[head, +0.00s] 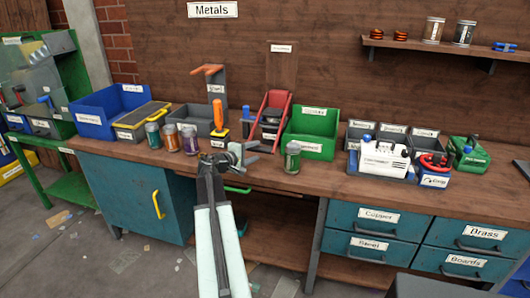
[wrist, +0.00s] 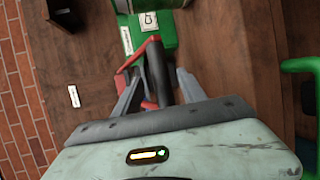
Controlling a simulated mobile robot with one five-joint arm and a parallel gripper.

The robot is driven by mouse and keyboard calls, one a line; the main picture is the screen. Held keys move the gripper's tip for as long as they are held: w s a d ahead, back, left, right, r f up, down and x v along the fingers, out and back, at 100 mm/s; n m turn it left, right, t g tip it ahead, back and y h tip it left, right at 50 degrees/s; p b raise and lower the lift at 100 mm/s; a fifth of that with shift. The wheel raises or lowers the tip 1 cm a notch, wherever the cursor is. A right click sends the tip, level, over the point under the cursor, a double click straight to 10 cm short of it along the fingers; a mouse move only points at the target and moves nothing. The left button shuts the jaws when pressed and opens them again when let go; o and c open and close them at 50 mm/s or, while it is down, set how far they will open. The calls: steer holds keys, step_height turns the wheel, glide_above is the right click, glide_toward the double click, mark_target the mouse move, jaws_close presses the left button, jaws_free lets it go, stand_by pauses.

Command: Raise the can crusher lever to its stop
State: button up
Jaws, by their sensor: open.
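A device with a red sloping frame (head: 276,101), which looks like the can crusher and its lever, stands on the bench between a grey bin and a green bin; its label is too small to read. In the wrist view the red frame (wrist: 152,41) lies ahead of my gripper, with a dark bar (wrist: 157,72) beside it.
Several jars (head: 171,138) stand left of my gripper and one jar (head: 292,157) stands to its right. The green bin (head: 314,147) is right of the device. An orange-handled tool (head: 218,115) stands to its left. A white machine (head: 383,160) is farther right.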

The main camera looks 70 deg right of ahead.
steer(key=b+x, duration=0.1)
steer(key=x, duration=0.6)
steer(key=shift+w, duration=0.15)
jaws_close()
stand_by(1.0)
